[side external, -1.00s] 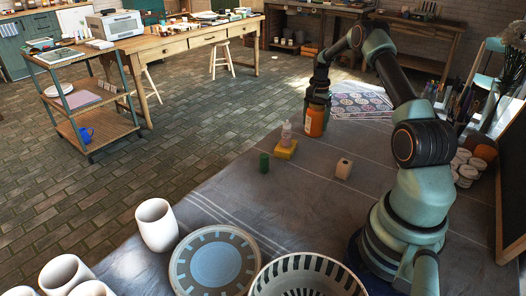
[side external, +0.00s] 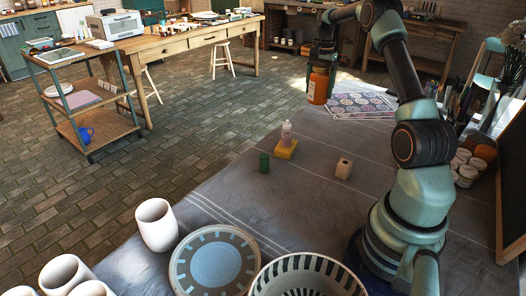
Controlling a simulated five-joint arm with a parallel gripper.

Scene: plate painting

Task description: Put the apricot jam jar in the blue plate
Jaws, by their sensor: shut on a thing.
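The apricot jam jar (side external: 318,87) is orange with a pale label and a dark top. My gripper (side external: 320,66) is shut on its upper part and holds it upright, above the far part of the table. The blue plate (side external: 213,262) lies flat at the near edge of the picture, left of the striped bowl. It has a blue centre and a pale rim with blue marks, and nothing lies on it. The jar is well apart from the plate, farther back and to the right.
A striped bowl (side external: 308,262) stands right beside the plate, and a white cup (side external: 156,225) stands to its left. A green cylinder (side external: 264,163), a small bottle (side external: 286,134) on a yellow block (side external: 287,149) and a beige block (side external: 344,168) stand mid-table. A patterned cloth (side external: 362,104) lies at the back.

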